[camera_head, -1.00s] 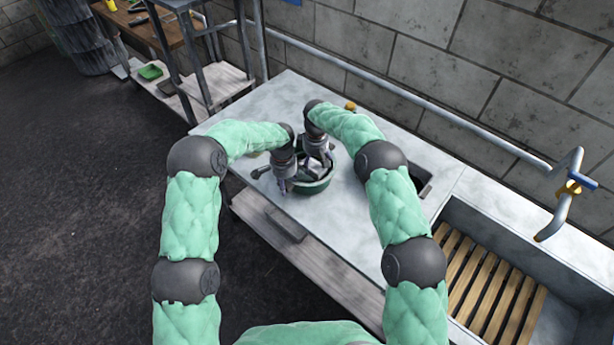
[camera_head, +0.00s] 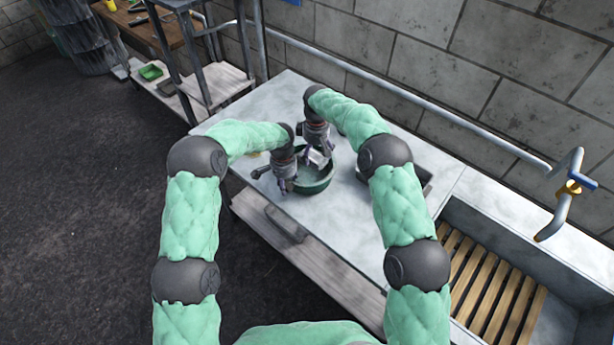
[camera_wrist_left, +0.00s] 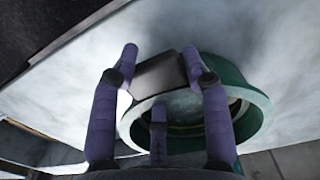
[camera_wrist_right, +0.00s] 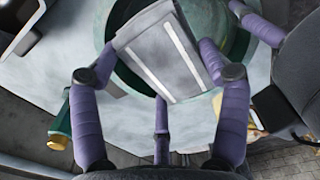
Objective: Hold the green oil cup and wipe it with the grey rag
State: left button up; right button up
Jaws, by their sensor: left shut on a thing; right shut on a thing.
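The green oil cup (camera_head: 318,186) is a round, dark green, open vessel over the metal bench. It also shows in the left wrist view (camera_wrist_left: 256,105) and the right wrist view (camera_wrist_right: 125,80). My left gripper (camera_head: 284,184) is shut at the cup's left side; a dark grey flat piece lies between its fingertips in the left wrist view, and I cannot tell what it is. My right gripper (camera_wrist_right: 165,75) is shut on the grey rag (camera_wrist_right: 160,52), which has two pale stripes. The rag also shows over the cup's far side (camera_head: 316,158). Whether it touches the cup is unclear.
The metal bench top (camera_head: 265,110) is clear around the cup on the wall side. A pipe rail (camera_head: 420,110) runs along the block wall behind.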

pick_arm(q)
jog(key=o, duration=1.2)
notch_tip(320, 180, up, 12)
